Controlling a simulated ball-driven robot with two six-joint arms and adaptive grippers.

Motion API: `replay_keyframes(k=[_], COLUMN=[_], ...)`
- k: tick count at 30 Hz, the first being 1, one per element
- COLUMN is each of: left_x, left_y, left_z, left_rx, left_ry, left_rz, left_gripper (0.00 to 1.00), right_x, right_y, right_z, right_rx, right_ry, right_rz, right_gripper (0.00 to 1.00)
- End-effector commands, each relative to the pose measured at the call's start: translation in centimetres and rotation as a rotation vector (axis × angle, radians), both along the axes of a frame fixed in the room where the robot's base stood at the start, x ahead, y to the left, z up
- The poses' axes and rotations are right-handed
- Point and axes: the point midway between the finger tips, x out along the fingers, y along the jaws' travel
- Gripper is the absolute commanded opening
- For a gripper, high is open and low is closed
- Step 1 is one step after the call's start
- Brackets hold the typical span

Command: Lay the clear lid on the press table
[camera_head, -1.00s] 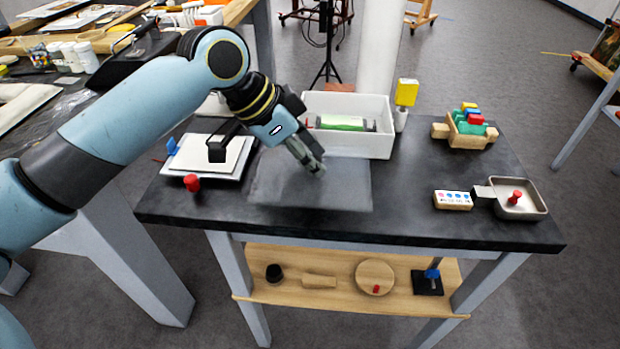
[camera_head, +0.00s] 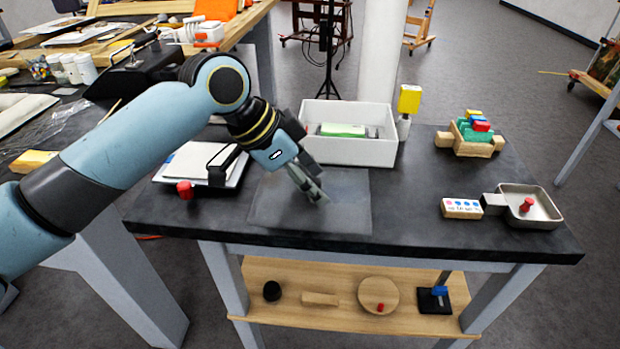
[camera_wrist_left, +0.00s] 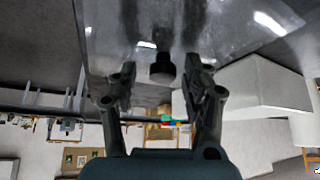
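The clear lid (camera_head: 345,210) is a greyish see-through square lying flat on the black-topped table (camera_head: 430,205), near its front left. In the left wrist view the lid's shiny sheet (camera_wrist_left: 235,30) fills the top, with a short dark knob (camera_wrist_left: 162,68). My left gripper (camera_head: 318,197) points down over the lid in the head view. In the left wrist view its two fingers (camera_wrist_left: 161,88) are apart, with the knob between them and gaps on both sides. The head view hides the knob behind the fingers. My right gripper is not in view.
A white bin (camera_head: 345,150) with a green item stands behind the lid. A white board with a black handle (camera_head: 222,166) and a red peg (camera_head: 185,190) lie left. A wooden rack (camera_head: 468,135), labelled block (camera_head: 462,208) and metal pan (camera_head: 530,203) stand right. The centre right is clear.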

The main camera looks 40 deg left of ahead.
Motion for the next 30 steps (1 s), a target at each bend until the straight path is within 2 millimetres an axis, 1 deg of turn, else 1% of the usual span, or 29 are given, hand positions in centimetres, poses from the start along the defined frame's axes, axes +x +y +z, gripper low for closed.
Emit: replay_keyframes(k=[4, 7, 11, 15, 21, 25, 30], left_x=[0.0, -0.3, -1.3, -2.7, -4.2, -4.8, -5.2], left_y=[0.0, 0.3, 1.1, 2.2, 3.2, 3.6, 3.8], left_z=[0.2, 0.9, 2.9, 5.6, 8.5, 9.6, 10.3], left_rx=[0.001, 0.004, 0.008, 0.011, 0.008, 0.006, 0.001], left_ry=[0.0, -0.002, -0.002, -0.002, 0.0, -0.001, 0.0], left_rz=[0.001, -0.001, -0.004, -0.004, -0.004, -0.001, -0.001], left_gripper=[0.49, 0.49, 0.49, 0.49, 0.49, 0.49, 0.49], right_x=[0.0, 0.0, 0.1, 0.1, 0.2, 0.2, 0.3], right_y=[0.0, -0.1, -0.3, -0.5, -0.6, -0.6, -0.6], right_z=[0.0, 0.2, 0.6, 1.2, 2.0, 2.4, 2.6], right_rx=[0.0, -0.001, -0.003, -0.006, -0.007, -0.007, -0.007], right_ry=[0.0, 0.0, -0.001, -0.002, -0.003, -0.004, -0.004], right_rz=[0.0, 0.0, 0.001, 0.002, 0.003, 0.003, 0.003], right_gripper=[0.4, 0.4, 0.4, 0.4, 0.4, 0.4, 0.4])
